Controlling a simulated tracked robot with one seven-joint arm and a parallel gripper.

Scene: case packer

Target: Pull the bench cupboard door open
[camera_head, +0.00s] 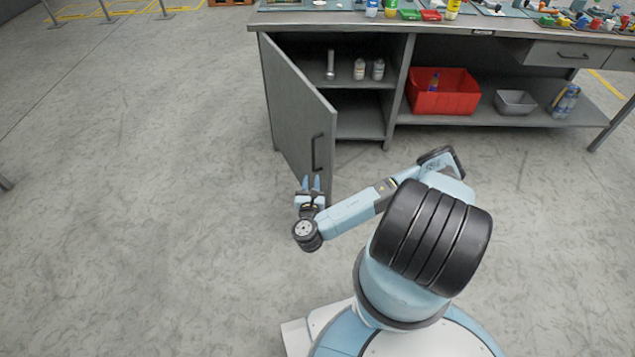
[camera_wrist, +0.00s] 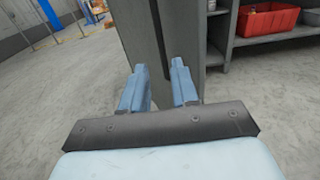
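The grey cupboard door (camera_head: 295,105) is swung wide open on its left hinge, with its free edge toward me. Its dark upright bar handle (camera_head: 317,152) is near that edge. My gripper (camera_head: 311,183) is at the door's lower front part, just below the handle. In the wrist view my gripper (camera_wrist: 158,75) has its two blue fingers apart, with nothing clamped between them. I cannot tell whether a finger touches the door.
The open cupboard shows a shelf with a metal cylinder (camera_head: 330,65) and two small bottles (camera_head: 359,69). A red bin (camera_head: 443,96) and a grey tray (camera_head: 514,102) sit on the bench's lower shelf. The floor left of the door is clear.

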